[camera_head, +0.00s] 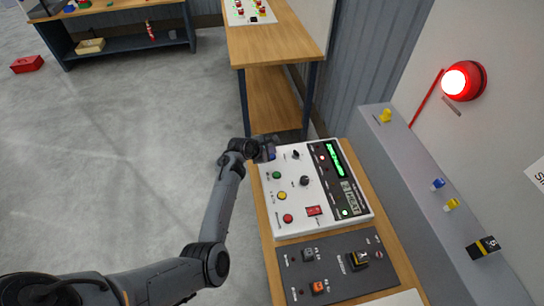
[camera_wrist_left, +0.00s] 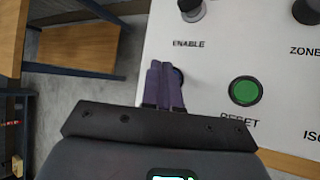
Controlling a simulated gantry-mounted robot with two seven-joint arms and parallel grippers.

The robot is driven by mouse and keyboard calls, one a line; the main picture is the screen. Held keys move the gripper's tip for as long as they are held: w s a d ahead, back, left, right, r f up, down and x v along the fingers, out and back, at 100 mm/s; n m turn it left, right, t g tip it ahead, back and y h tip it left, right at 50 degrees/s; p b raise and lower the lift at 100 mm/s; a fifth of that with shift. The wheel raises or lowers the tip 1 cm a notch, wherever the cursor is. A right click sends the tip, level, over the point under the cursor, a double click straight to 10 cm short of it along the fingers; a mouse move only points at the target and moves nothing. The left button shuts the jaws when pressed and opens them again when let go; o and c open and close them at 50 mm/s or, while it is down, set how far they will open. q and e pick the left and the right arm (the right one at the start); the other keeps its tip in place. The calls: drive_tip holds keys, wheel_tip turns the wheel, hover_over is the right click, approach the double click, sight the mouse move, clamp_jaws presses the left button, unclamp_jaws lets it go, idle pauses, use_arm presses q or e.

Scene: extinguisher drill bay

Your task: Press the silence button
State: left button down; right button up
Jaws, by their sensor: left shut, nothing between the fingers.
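The white control panel (camera_head: 325,222) lies on the wooden bench, with several coloured buttons, knobs and a lit green display. No SILENCE label is readable in either view. My left gripper (camera_head: 269,153) is shut and empty, over the panel's far left corner. In the left wrist view its purple fingers (camera_wrist_left: 163,84) are together, just below the ENABLE label. A dark round button (camera_wrist_left: 180,77) shows partly behind the fingertips; its label is hidden and I cannot tell whether they touch it. The green RESET button (camera_wrist_left: 244,91) is just right of the fingers; it also shows in the head view (camera_head: 277,175).
An ENABLE knob (camera_wrist_left: 190,8) and a ZONE knob (camera_wrist_left: 308,10) stand up close by. Yellow (camera_head: 282,195) and red (camera_head: 288,218) buttons lie nearer. A grey panel (camera_head: 335,265) adjoins the near side. A red beacon (camera_head: 463,81) glows on the wall.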

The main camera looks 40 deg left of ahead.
use_arm(q)
drive_tip(key=shift+f, duration=0.2)
drive_tip(key=shift+f, duration=0.2)
idle(0.3)
drive_tip(key=shift+f, duration=0.5)
idle(0.4)
drive_tip(key=shift+r+p, duration=0.85)
drive_tip(key=shift+p, duration=0.25)
drive_tip(key=shift+r, duration=0.1)
